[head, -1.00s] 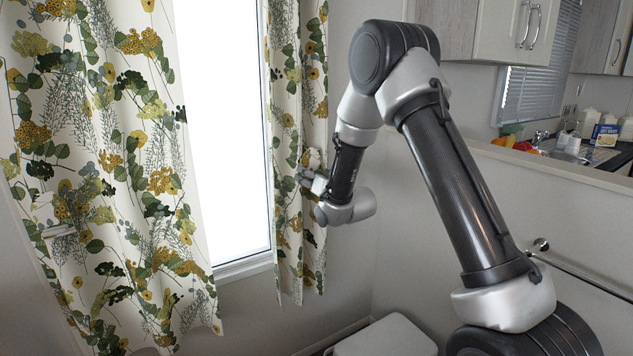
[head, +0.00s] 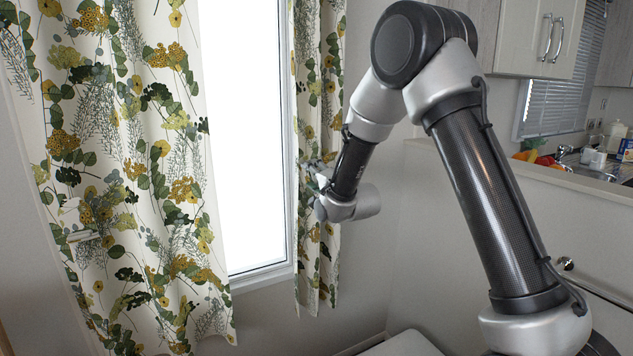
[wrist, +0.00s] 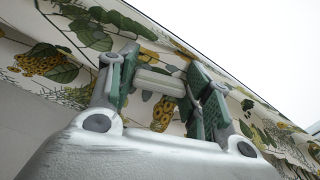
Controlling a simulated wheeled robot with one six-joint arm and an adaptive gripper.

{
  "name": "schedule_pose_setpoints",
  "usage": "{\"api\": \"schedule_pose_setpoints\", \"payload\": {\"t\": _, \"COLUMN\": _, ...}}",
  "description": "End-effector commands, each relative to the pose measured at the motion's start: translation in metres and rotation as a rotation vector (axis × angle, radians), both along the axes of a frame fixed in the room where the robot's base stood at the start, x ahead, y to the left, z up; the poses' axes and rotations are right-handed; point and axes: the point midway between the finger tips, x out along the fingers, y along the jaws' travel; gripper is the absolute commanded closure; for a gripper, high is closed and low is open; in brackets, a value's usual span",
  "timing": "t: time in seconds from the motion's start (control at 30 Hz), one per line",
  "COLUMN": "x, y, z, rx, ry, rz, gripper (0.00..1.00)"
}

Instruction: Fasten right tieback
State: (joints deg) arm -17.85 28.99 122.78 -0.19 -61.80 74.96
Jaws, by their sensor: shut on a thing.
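The right curtain (head: 318,90), cream with green and yellow leaf print, hangs as a narrow strip along the window's right side. My gripper (head: 316,172) is at this curtain, about mid-height, partly hidden by my arm. In the wrist view, my gripper (wrist: 160,88) has its green-padded fingers on both ends of a short cream bar (wrist: 161,80), which looks like the right tieback. The curtain cloth (wrist: 45,62) lies right behind the fingers. Whether the tieback wraps around the cloth is hidden in both views.
The bright window (head: 240,130) is between the curtains. A white lid-like surface (head: 400,345) is below.

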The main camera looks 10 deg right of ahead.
Motion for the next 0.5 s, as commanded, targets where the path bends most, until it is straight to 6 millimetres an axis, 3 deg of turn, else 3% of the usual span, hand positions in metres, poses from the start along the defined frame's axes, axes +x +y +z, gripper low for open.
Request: {"api": "schedule_pose_setpoints", "payload": {"t": 0.5, "x": -0.001, "y": 0.002, "z": 0.019, "rx": 0.243, "ry": 0.081, "rz": -0.001, "gripper": 0.94}}
